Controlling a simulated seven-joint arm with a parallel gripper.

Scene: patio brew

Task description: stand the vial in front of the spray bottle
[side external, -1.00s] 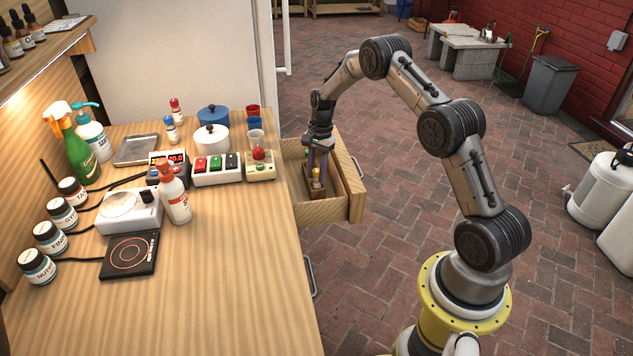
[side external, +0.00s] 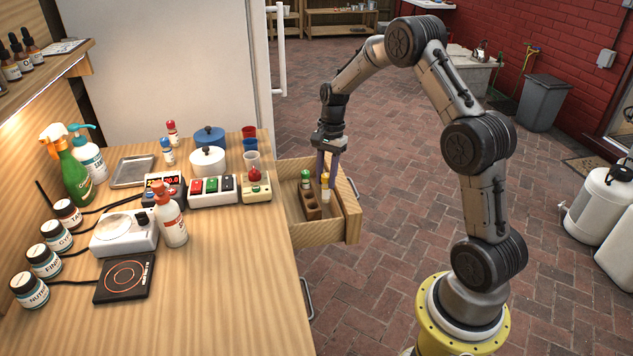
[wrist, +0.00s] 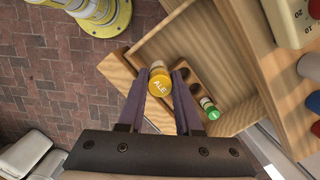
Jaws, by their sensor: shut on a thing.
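My gripper (side external: 327,172) is shut on the vial (side external: 326,192), which has a yellow cap. The wrist view shows the yellow cap (wrist: 159,82), marked "ALE", between the two fingers. The vial is roughly upright, over the open drawer and by the wooden rack (side external: 312,210); its lower end is hard to make out. A second vial with a green cap (side external: 306,178) stands in the rack and also shows in the wrist view (wrist: 209,107). The spray bottle (side external: 74,178), green with an orange and white trigger head, stands at the back left of the counter, far from my gripper.
The open drawer (side external: 352,215) juts out from the counter (side external: 235,290). A pump bottle (side external: 90,155) is beside the spray bottle. The front counter is clear.

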